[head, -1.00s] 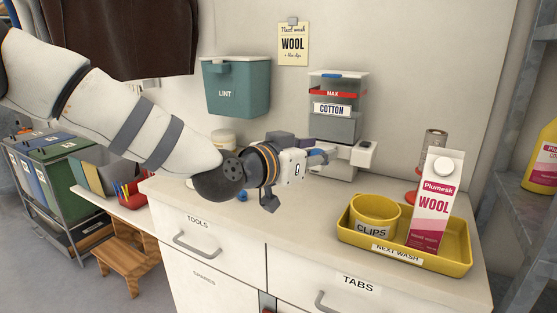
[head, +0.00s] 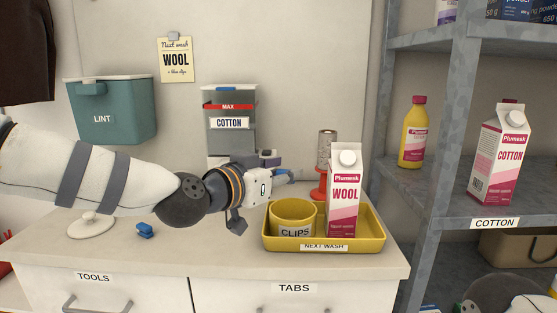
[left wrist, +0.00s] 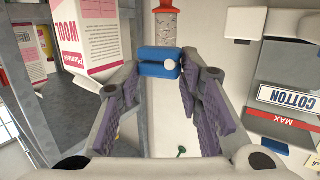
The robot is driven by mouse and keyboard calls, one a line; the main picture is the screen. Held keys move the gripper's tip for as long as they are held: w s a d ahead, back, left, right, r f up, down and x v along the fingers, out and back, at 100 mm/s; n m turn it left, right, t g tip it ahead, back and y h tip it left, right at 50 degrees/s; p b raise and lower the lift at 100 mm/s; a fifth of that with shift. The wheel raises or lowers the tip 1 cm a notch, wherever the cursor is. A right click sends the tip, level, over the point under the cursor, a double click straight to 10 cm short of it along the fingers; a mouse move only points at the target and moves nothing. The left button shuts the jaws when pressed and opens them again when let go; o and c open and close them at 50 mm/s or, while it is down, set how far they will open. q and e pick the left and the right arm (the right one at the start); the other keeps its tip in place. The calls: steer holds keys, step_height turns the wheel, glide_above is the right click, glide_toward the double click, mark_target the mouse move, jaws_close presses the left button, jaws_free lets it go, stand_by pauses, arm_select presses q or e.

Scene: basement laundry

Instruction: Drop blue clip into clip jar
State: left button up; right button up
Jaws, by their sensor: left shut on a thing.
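My left gripper (head: 284,178) is shut on a blue clip (left wrist: 159,61), which sits between the fingertips in the left wrist view. In the head view the gripper points right, and its fingers are partly hidden by its own body. It is above and behind the yellow clip jar (head: 294,232), labelled CLIPS, as seen in the picture. The jar stands upright at the left of a yellow NEXT WASH tray (head: 365,243). I cannot see inside the jar's bottom. My right gripper is not in view.
A WOOL carton (head: 344,200) stands in the tray right of the jar. The COTTON dispenser (head: 229,122) is behind my left wrist. A grey shelf (head: 445,205) stands at right. The counter front is mostly clear.

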arm_select(q)
steer(key=shift+f, duration=0.8)
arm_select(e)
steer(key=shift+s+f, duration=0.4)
arm_select(q)
steer(key=shift+r, duration=0.1)
steer(key=o, duration=0.8)
steer(key=v, duration=1.2)
steer(key=shift+s, duration=0.1)
